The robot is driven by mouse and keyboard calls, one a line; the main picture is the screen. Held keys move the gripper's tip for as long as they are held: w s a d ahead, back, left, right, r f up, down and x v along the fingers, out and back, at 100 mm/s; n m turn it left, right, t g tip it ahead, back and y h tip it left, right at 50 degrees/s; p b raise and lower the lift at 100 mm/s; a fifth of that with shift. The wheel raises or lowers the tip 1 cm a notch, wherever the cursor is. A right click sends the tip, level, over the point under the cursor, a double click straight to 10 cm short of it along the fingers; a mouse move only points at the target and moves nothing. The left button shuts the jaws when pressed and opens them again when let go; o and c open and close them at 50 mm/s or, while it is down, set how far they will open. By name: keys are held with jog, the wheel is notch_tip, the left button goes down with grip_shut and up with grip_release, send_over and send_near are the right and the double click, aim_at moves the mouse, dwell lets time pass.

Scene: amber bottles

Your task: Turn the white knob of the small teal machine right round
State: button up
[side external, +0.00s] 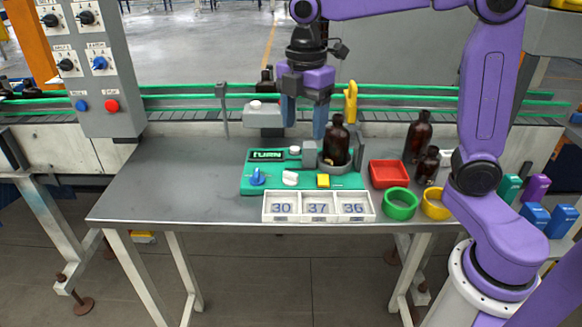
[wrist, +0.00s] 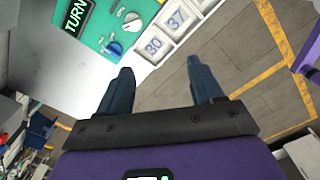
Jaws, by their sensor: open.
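The small teal machine (side external: 262,188) stands on the grey table, with a display reading TURN. Its white knob (side external: 290,178) sits on the front part, between a blue knob (side external: 257,176) and a yellow button (side external: 323,181). In the wrist view the white knob (wrist: 133,22) shows near the top, beside the blue knob (wrist: 113,50). My gripper (side external: 305,122) is open and empty, pointing down above and behind the machine. In the wrist view its two fingers (wrist: 158,80) are apart with nothing between them. A brown bottle (side external: 336,140) stands in the machine's grey holder.
A white number tray (side external: 318,219) reading 30, 37, 36 lies in front of the machine. The table's left side is clear.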

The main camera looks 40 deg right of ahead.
jog(key=r+n, duration=0.2)
send_over(291, 173)
notch_tip(291, 173, down, 18)
jog(key=shift+r, duration=0.25)
dwell(0.3)
jog(key=c, duration=1.1)
